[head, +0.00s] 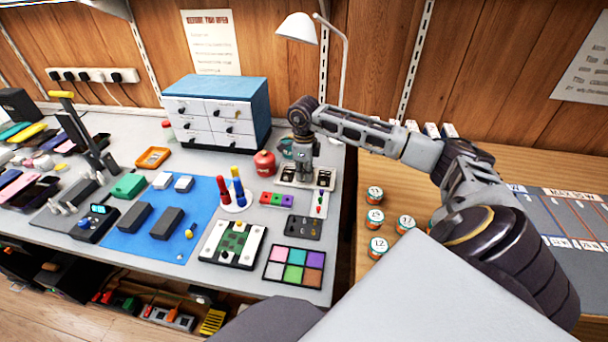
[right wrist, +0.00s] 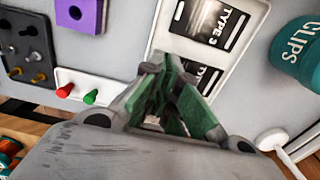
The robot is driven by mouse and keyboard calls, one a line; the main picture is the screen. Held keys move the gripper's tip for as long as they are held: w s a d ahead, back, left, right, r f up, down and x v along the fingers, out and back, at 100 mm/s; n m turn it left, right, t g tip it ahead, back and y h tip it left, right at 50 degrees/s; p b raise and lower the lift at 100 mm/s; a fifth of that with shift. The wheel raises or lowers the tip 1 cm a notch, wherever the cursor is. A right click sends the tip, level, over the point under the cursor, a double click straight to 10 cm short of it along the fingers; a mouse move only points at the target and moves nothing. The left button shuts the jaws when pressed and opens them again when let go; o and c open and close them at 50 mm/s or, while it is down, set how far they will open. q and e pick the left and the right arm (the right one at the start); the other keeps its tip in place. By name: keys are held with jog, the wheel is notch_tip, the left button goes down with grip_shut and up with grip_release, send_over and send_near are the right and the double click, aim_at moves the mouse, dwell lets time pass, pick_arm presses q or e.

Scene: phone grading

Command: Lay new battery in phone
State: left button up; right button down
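Black batteries lettered "TYPE 3" (right wrist: 210,22) lie on a white tray (right wrist: 168,14) in the right wrist view. The nearer one is partly hidden by my gripper. The tray (head: 285,183) also shows at the table's right edge in the head view. My right gripper (head: 301,178) points down over this tray. In the right wrist view its green-padded fingers (right wrist: 168,62) are drawn close together over the nearer battery; whether they touch or grip it is unclear. What looks like the opened phone, with a green board (head: 233,240), sits between white rails at the front. My left gripper is out of view.
A red jar (head: 264,164) and a teal clips jar (right wrist: 300,52) stand close to my gripper. A blue-topped drawer cabinet (head: 215,108) is behind left. A colour-compartment tray (head: 294,265), a screwdriver stand (head: 234,203) and a blue mat (head: 130,228) occupy the front.

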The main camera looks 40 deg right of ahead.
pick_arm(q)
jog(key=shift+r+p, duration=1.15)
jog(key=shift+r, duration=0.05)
pick_arm(e)
jog(key=shift+r, duration=1.85)
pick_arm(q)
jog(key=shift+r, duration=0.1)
pick_arm(e)
jog(key=shift+r, duration=0.2)
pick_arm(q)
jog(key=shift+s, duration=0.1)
pick_arm(e)
jog(key=shift+a, duration=0.1)
